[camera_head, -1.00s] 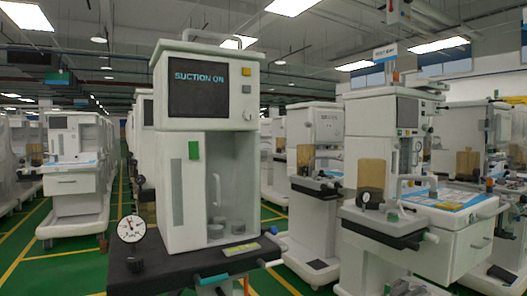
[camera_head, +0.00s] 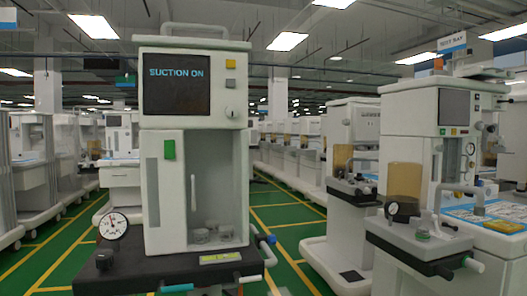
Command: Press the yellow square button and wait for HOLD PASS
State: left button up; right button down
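A white suction cart (camera_head: 195,125) stands left of centre in the head view. Its dark screen (camera_head: 177,85) reads "SUCTION ON" in blue letters. The yellow square button (camera_head: 230,64) is at the upper right of the front panel, beside the screen. A grey square button (camera_head: 230,84) is just below it, with a small round knob (camera_head: 231,111) lower down. A green tag (camera_head: 169,150) is on the front below the screen. Neither of my grippers is in view.
A round dial gauge (camera_head: 113,226) stands at the left of the cart's black shelf (camera_head: 130,272). Other white carts (camera_head: 440,150) stand to the right. A green floor aisle with yellow lines (camera_head: 290,215) is open just right of the suction cart.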

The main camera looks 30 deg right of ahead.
aim_at(231, 64)
jog(key=k+l, duration=0.1)
jog(key=l, duration=0.4)
jog(key=k+l, duration=0.1)
jog(key=l, duration=0.4)
jog(key=k+l, duration=0.1)
jog(key=l, duration=0.45)
jog(key=k+l, duration=0.1)
jog(key=l, duration=0.4)
